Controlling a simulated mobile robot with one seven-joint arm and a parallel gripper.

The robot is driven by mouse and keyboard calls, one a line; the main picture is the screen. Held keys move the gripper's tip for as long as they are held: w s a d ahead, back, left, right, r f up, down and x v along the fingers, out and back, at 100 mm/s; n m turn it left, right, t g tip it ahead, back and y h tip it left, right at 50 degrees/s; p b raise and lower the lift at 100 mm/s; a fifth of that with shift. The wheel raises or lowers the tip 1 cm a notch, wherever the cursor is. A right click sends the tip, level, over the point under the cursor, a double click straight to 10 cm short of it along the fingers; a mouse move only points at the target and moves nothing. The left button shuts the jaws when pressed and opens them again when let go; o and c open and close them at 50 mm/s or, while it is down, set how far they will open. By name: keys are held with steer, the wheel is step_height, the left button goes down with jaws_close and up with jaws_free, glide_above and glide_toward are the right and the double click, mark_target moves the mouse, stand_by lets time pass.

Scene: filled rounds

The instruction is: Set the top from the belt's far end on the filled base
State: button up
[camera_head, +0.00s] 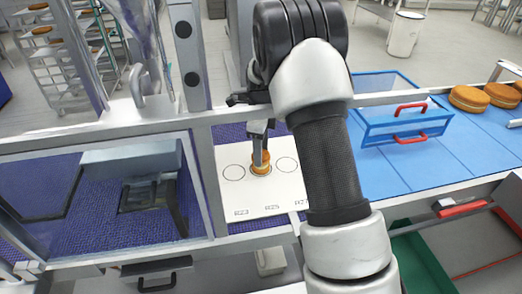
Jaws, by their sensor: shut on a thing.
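My gripper (261,152) points down over the white board (245,202). It is shut on a small golden-brown round top (263,157). The filled base (261,170) is at the middle printed circle of the board, directly under the top. The two look stacked or nearly so; I cannot tell whether they touch. The fingers hide part of the top. The blue belt (390,176) runs to the right of my arm, and filled rounds (470,98) lie at its far right.
Empty printed circles flank the middle one on the board. A blue guard with red handles (410,125) stands over the belt. A clear-panelled enclosure (90,200) is on the left, and a metal rail crosses behind the board. A green bin (418,262) is at lower right.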

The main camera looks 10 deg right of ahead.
steer(key=shift+f+b, duration=0.45)
steer(key=shift+f, duration=0.3)
stand_by(0.6)
steer(key=o, duration=0.8)
steer(key=shift+o, duration=0.5)
steer(key=o, duration=0.4)
steer(key=shift+r+p, duration=2.4)
steer(key=shift+r, duration=1.1)
